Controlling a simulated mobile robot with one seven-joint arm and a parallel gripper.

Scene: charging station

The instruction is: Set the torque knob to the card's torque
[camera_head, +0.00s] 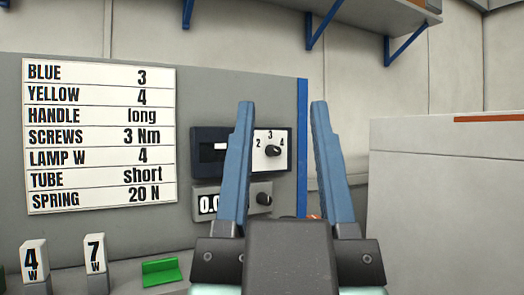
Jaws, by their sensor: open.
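The white card (99,136) hangs on the grey panel at the left; its SCREWS line reads 3 Nm. A dark unit to its right has a white dial face (263,139) marked 2, 3 and 4. A small black knob (273,151) sits at its centre; I cannot tell clearly which number it points to. My gripper (282,106) is open and empty, its two blue fingers pointing up. The dial and knob show between the fingers; the left finger hides part of the unit. I cannot tell the gap in depth.
Below the dial unit is a grey unit with a partly hidden display and a second black knob (264,199). Blocks marked 4 W (34,262) and 7 W (96,258) and a green piece (161,272) sit at lower left. A pale cabinet (445,200) stands right.

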